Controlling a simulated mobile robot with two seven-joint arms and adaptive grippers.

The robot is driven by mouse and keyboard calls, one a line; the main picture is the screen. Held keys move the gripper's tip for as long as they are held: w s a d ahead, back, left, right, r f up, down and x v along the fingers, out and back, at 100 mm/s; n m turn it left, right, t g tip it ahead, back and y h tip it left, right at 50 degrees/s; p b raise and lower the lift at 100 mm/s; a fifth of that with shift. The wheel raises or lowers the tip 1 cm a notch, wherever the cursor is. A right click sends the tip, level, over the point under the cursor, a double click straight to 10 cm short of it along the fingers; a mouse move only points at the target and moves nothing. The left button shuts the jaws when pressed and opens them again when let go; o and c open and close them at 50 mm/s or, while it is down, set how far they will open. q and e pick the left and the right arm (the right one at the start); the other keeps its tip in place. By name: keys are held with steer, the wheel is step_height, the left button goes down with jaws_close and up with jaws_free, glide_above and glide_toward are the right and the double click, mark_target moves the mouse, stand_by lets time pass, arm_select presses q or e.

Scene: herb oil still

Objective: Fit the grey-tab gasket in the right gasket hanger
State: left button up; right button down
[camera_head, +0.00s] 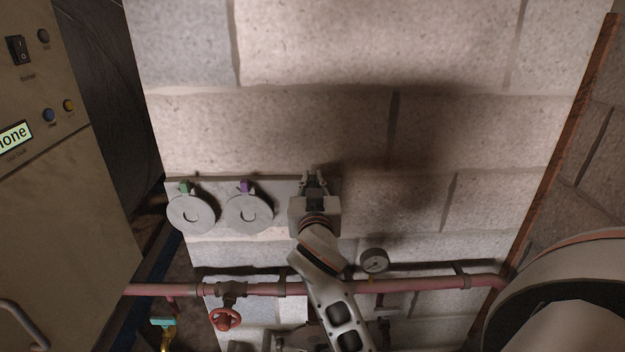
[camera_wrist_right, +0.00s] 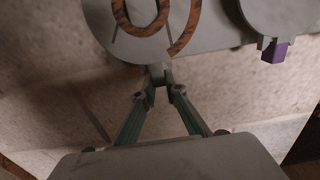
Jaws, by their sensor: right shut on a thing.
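My right gripper (camera_head: 315,178) is at the right end of the grey hanger plate (camera_head: 285,187) on the wall. In the right wrist view its fingertips (camera_wrist_right: 160,77) are shut on the small grey tab at the edge of a flat grey disc, the grey-tab gasket (camera_wrist_right: 103,20). Brown curved bands show at the middle of this gasket. In the head view the gasket and the right gasket hanger are hidden behind my gripper and wrist. I cannot tell whether the gasket touches the hanger. My left gripper is not in view.
A green-tab gasket (camera_head: 190,214) and a purple-tab gasket (camera_head: 248,215) hang left of my gripper. Below run a pink pipe (camera_head: 420,284), a red valve wheel (camera_head: 225,318) and a gauge (camera_head: 375,261). A cabinet (camera_head: 65,200) stands at the left. The wall above is clear.

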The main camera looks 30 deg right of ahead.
steer(key=c, duration=2)
jaws_free()
